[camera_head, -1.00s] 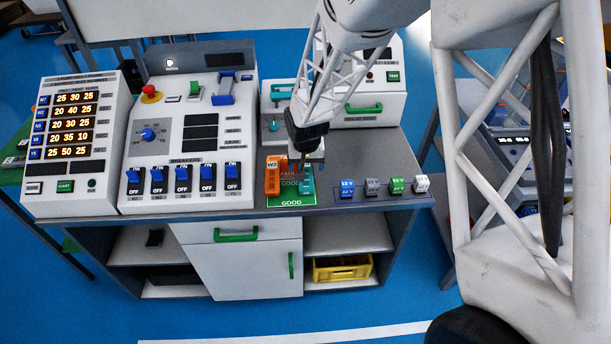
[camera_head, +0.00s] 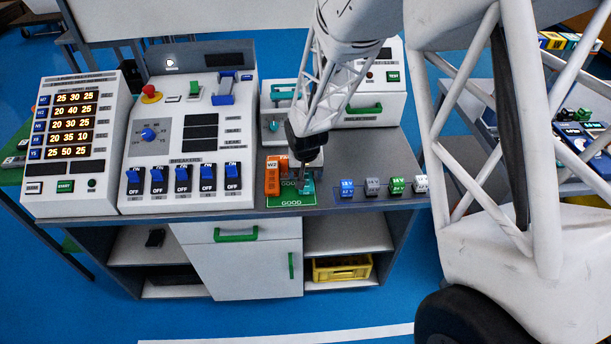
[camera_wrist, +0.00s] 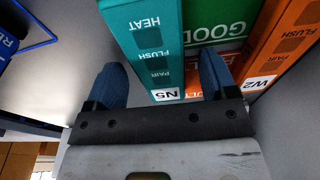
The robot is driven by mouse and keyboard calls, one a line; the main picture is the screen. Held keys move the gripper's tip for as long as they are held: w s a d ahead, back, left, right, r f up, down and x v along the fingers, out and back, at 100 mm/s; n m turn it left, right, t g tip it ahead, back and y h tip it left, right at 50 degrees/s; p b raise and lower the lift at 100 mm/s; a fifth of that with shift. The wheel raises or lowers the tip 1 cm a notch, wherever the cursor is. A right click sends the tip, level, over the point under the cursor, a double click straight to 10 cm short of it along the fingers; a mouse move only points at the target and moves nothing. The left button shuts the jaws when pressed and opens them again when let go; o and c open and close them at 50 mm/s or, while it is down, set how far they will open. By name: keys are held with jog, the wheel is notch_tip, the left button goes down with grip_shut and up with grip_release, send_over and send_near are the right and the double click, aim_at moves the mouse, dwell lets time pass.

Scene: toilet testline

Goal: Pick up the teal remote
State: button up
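The teal remote (camera_head: 307,187) stands at the right part of the green GOOD mat (camera_head: 288,203), partly hidden by my gripper (camera_head: 300,178) in the head view. In the wrist view the teal remote (camera_wrist: 145,45) shows HEAT, FLUSH and PAIR buttons and an N5 label at its near end. My gripper (camera_wrist: 165,82) is open there, with its two blue fingers on either side of that near end. A gap shows between the remote and the right finger; contact at the left finger cannot be told.
An orange remote (camera_head: 272,178) labelled W2 stands left of the teal one, close to my right finger in the wrist view (camera_wrist: 285,45). Several small labelled cubes (camera_head: 372,187) line the bench to the right. The breaker panel (camera_head: 188,130) stands to the left.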

aim_at(306, 174)
jog(key=c, duration=1)
jog(key=shift+r, duration=0.2)
jog(key=shift+r, duration=0.5)
jog(key=shift+s+d+r, duration=0.1)
jog(key=shift+s+r, duration=0.1)
jog(key=shift+r, duration=0.4)
jog(key=shift+s+r, duration=0.2)
jog(key=shift+r, duration=0.35)
jog(key=s+d, duration=0.1)
jog(key=s, duration=0.4)
jog(key=s+d+r, duration=0.1)
jog(key=s, duration=0.4)
jog(key=s+d, duration=0.1)
jog(key=s, duration=0.4)
jog(key=shift+r, duration=0.15)
